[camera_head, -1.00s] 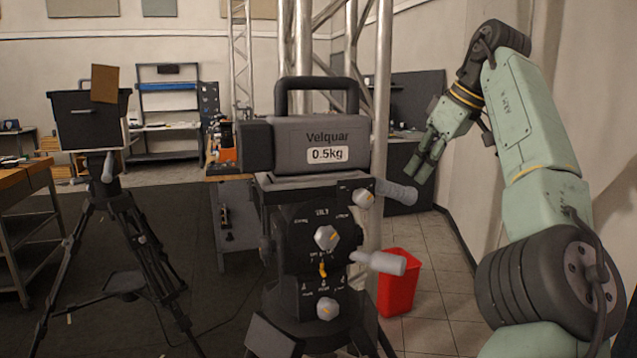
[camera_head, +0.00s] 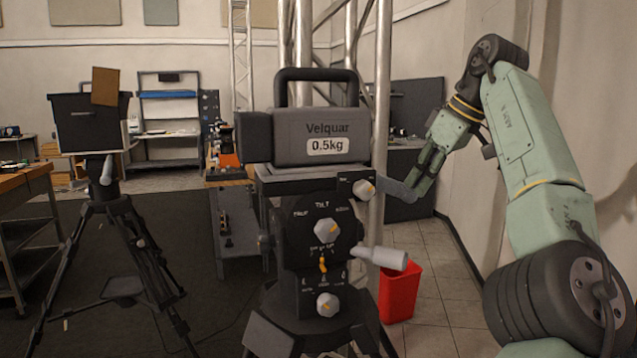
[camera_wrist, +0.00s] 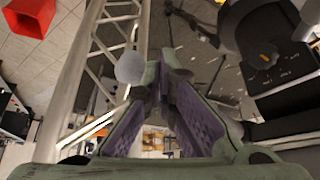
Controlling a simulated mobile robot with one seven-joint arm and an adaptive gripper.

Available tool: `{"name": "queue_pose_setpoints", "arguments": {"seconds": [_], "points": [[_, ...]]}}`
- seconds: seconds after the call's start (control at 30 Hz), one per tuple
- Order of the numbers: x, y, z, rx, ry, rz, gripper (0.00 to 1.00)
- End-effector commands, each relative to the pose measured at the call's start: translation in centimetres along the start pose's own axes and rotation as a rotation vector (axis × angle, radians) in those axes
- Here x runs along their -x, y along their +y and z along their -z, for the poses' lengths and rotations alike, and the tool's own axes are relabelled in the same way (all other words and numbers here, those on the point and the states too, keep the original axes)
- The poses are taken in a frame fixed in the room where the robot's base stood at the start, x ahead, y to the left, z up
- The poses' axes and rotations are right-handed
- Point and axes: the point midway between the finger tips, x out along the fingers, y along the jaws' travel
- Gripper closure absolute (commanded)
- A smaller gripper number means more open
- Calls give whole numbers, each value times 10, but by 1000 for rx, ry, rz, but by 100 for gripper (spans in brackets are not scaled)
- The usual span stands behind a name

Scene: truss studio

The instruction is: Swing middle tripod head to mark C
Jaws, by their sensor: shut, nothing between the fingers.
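The middle tripod head (camera_head: 310,260) is dark, with white knobs, one of them a tilt knob (camera_head: 327,229); its small markings are mostly too small to read, and I cannot make out mark C. It carries a grey block labelled Velquar 0.5kg (camera_head: 290,138). A grey handle (camera_head: 395,190) and a lighter handle (camera_head: 380,257) stick out from its right side. My gripper (camera_head: 416,186) is shut and empty at the outer end of the grey handle. In the wrist view a round grey handle end (camera_wrist: 130,67) shows beside my left fingertip; I cannot tell whether they touch.
A red bin (camera_head: 399,292) stands on the floor behind the tripod's right side. A metal truss (camera_head: 382,80) rises behind the head. Another tripod with a black box (camera_head: 88,122) stands at left. The wall is close on the right.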

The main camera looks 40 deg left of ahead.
Motion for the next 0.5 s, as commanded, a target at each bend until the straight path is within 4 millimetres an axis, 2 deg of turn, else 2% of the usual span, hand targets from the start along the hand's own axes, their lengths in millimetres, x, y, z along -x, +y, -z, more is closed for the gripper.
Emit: {"name": "queue_pose_setpoints", "arguments": {"seconds": [0.5], "points": [[-20, 0, -11, 0, 1, 0, 100]]}}
